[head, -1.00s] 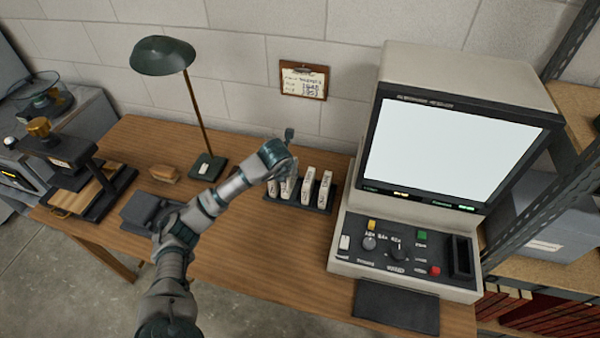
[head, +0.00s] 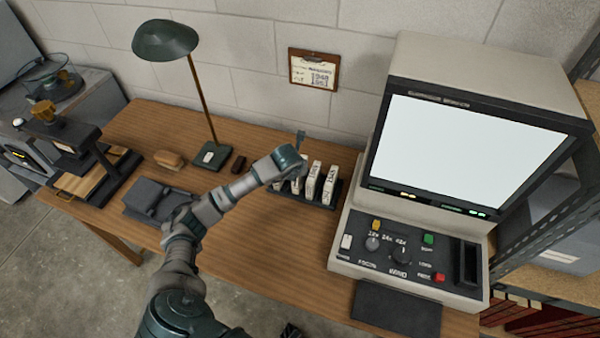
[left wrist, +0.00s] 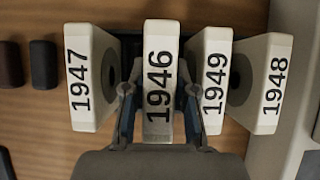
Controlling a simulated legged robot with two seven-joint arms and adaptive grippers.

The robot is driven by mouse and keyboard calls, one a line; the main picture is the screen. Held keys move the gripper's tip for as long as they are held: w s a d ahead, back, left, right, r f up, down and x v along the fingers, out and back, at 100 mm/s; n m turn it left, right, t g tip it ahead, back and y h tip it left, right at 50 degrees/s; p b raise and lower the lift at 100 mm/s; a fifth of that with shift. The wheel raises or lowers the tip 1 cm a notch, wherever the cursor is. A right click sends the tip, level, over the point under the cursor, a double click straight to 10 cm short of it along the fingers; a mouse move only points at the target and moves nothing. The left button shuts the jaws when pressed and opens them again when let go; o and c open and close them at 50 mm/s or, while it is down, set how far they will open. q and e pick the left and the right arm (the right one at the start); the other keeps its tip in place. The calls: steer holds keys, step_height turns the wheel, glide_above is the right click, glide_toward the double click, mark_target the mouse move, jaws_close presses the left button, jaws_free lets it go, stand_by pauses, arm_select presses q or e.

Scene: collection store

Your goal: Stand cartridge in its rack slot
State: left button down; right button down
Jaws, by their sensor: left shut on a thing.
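My left gripper (left wrist: 158,92) is shut on the white cartridge labelled 1946 (left wrist: 159,55), with one finger on each side of it. In the left wrist view it stands in line between cartridge 1947 (left wrist: 90,78) on the left and cartridges 1949 (left wrist: 213,75) and 1948 (left wrist: 270,85) on the right. The dark rack (head: 312,203) stands on the wooden desk, and white cartridges stand upright in it. My left wrist hides the rack's left part in the head view. The base of 1946 is hidden, so I cannot tell whether it is fully seated.
A microfilm reader (head: 350,235) with a lit screen stands just right of the rack. A green lamp (head: 165,40) and two small dark blocks (left wrist: 43,65) are to the left. A small dark part, perhaps my right gripper, shows at the bottom edge.

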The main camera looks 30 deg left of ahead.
arm_select(q)
steer(key=shift+s+a+f, duration=0.15)
steer(key=shift+s+f, duration=0.15)
steer(key=shift+f, duration=0.4)
steer(key=c, duration=0.9)
jaws_free()
steer(key=shift+a+f+g, duration=0.3)
steer(key=shift+a+f, duration=0.05)
steer(key=shift+a, duration=0.2)
steer(key=shift+c, duration=0.2)
steer(key=shift+w+a+f, duration=0.15)
steer(key=shift+w+a, duration=0.1)
steer(key=shift+a, duration=0.1)
steer(key=shift+s+d+r, duration=0.1)
steer(key=shift+d+r, duration=0.1)
steer(key=shift+r, duration=0.15)
steer(key=v, duration=0.3)
steer(key=d+p+v, duration=0.1)
steer(key=v, duration=0.2)
steer(key=shift+r, duration=0.1)
steer(key=shift+v, duration=3)
arm_select(e)
steer(key=shift+s+a+f, duration=0.1)
steer(key=shift+a+f, duration=0.05)
steer(key=shift+f, duration=0.85)
steer(key=shift+s+a+f, duration=0.1)
steer(key=shift+a+f, duration=0.05)
steer(key=shift+f, duration=0.85)
arm_select(q)
steer(key=shift+a, duration=0.25)
